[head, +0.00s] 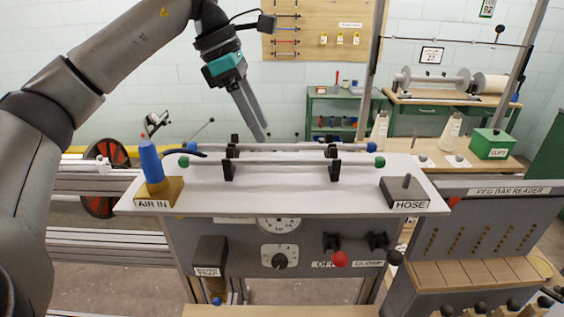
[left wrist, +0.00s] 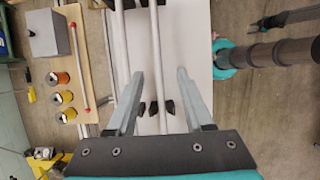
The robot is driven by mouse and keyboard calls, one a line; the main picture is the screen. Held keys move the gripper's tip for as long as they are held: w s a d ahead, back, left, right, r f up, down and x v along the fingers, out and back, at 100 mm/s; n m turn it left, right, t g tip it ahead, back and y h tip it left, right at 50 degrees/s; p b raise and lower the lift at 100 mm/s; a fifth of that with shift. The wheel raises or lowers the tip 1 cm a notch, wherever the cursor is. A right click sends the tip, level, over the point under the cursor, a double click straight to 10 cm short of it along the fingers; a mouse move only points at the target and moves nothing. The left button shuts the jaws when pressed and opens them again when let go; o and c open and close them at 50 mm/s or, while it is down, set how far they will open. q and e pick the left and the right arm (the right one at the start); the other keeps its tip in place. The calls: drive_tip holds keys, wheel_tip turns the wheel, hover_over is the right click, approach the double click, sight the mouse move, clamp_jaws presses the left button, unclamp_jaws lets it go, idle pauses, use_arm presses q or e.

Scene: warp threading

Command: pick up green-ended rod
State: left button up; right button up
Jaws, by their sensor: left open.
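The green-ended rod (head: 280,163) is a thin pale rod with a green ball at each end. It lies level across black holders (head: 334,170) on the white tabletop. A similar blue-ended rod (head: 285,147) lies behind it. My left gripper (head: 264,136) hangs from above, fingers down and empty, near the middle of the rods. In the left wrist view my left gripper (left wrist: 160,75) is open, and one pale rod (left wrist: 156,40) runs between its fingers in the picture. The rod's coloured ends do not show there. My right gripper is not seen.
A blue-topped AIR IN block (head: 154,186) stands at the tabletop's left, and a dark HOSE block (head: 405,192) at its right. A black hose piece lies near the left rod ends. The tabletop's front middle is clear. A PEG BAR READER (head: 500,215) adjoins at right.

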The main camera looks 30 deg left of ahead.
sight(282, 162)
use_arm(q)
drive_tip(key=x, duration=0.5)
drive_tip(key=p+x, duration=0.1)
drive_tip(key=x, duration=0.1)
drive_tip(key=shift+w+d+f, duration=0.1)
drive_tip(key=shift+w+d, duration=0.1)
drive_tip(key=shift+w, duration=0.15)
clamp_jaws()
idle(1.1)
